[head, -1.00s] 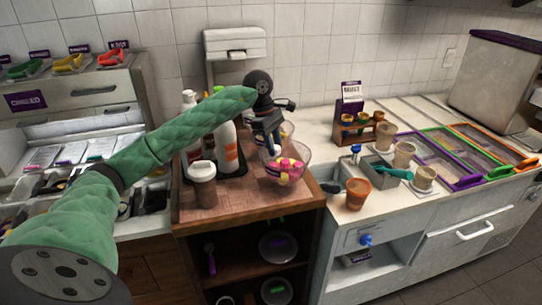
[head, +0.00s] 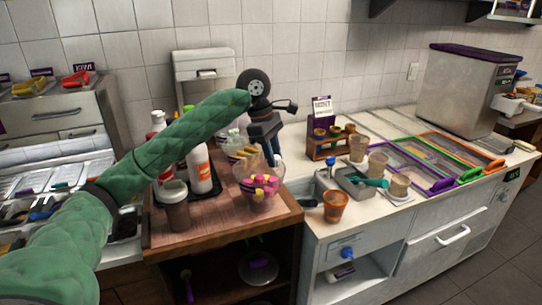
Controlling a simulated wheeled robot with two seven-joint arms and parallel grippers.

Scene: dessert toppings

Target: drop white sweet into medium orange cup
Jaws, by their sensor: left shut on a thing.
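The orange cup (head: 336,208) stands upright on the white counter, just right of the wooden-topped stand. My left gripper (head: 272,156) points down above the back rim of a clear bowl of pink and yellow sweets (head: 259,190). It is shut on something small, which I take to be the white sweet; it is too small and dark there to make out. The gripper is left of the orange cup and higher, apart from it. My right gripper is out of view.
More bowls (head: 240,156) stand behind the front one. A lidded cup (head: 175,207) and bottles (head: 200,171) are at left. A grey tray (head: 361,184), paper cups (head: 377,164) and a wooden cup rack (head: 325,150) stand behind and right of the orange cup.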

